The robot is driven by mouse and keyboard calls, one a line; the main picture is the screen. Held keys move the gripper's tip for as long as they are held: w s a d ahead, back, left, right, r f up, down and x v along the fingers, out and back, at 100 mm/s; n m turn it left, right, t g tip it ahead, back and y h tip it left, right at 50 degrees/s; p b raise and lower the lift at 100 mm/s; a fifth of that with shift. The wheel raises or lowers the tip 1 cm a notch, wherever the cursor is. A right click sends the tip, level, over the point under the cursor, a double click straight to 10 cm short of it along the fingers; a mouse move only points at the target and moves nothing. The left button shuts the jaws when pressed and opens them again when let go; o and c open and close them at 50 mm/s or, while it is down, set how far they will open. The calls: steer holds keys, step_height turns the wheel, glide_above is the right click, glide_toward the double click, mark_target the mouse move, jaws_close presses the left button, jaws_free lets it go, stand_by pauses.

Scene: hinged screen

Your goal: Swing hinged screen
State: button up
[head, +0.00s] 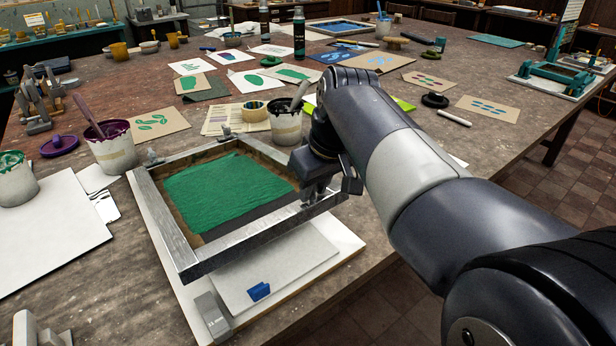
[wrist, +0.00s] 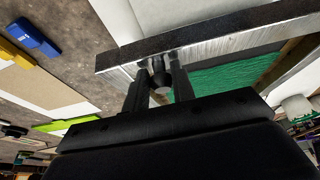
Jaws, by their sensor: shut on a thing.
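The hinged screen (head: 236,241) has a silvery metal frame around a mesh with green ink (head: 225,190). It is tilted, with its near edge raised above the pale base board (head: 342,238) and its far edge at the hinge clamps (head: 153,158). My gripper (head: 322,198) is at the frame's right near corner. In the wrist view the screen frame (wrist: 205,45) crosses in front of my gripper (wrist: 162,82), whose fingers are shut around a small dark knob on the frame. A white sheet (head: 285,262) lies on the base under the screen.
A blue tab (head: 259,291) lies on the sheet, and a grey block (head: 212,315) stands at the board's near left. Ink pots (head: 115,148) (head: 286,124) stand left of and behind the screen. White paper (head: 50,235) lies at left. The table's right edge is close to my arm.

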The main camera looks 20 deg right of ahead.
steer(key=f+b, duration=0.1)
steer(key=f, duration=0.1)
steer(key=s+f+b, duration=0.1)
steer(key=f+b, duration=0.1)
steer(key=f, duration=0.1)
steer(key=f+b, duration=0.2)
steer(key=f, duration=0.1)
steer(key=shift+s+d, duration=0.25)
steer(key=shift+s+f+b, duration=0.25)
steer(key=shift+f+b, duration=0.2)
steer(key=shift+f, duration=0.05)
steer(key=o, duration=0.9)
steer(key=shift+d+f, duration=0.1)
steer(key=shift+d, duration=0.05)
steer(key=shift+s+r, duration=0.1)
steer(key=shift+r, duration=0.45)
steer(key=p+v, duration=0.1)
steer(key=v, duration=0.6)
steer(key=p+v, duration=0.1)
steer(key=v, duration=0.3)
steer(key=shift+w+d+p, duration=0.1)
steer(key=shift+w+p, duration=0.2)
